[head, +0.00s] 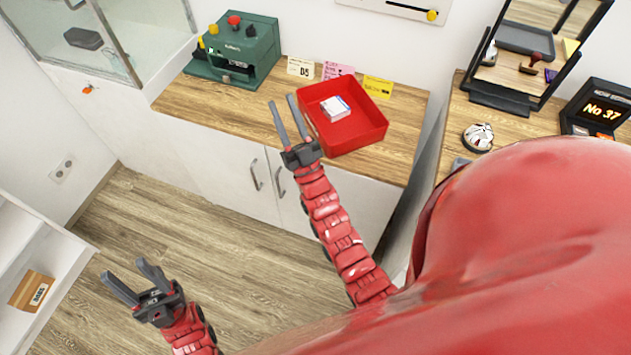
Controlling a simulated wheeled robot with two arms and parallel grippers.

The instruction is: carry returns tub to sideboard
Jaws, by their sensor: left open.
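A red tub (362,137), likely the returns tub, rests on the wooden top of a white cabinet (210,116), near its right end. A small white box (335,108) lies in the tub. No label naming the tub or the sideboard is readable. My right gripper (281,100) is open and empty, its fingers just left of the tub's left wall in the picture. I cannot tell whether a finger touches the wall. My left gripper (122,269) is open and empty, low at the left, showing over the wooden floor, away from the tub.
A glass case (120,30) is at the upper left. Right, another counter (455,115) holds a mirror (540,50), a bell (478,137) and a number display (600,110). A white shelf (45,250) stands left.

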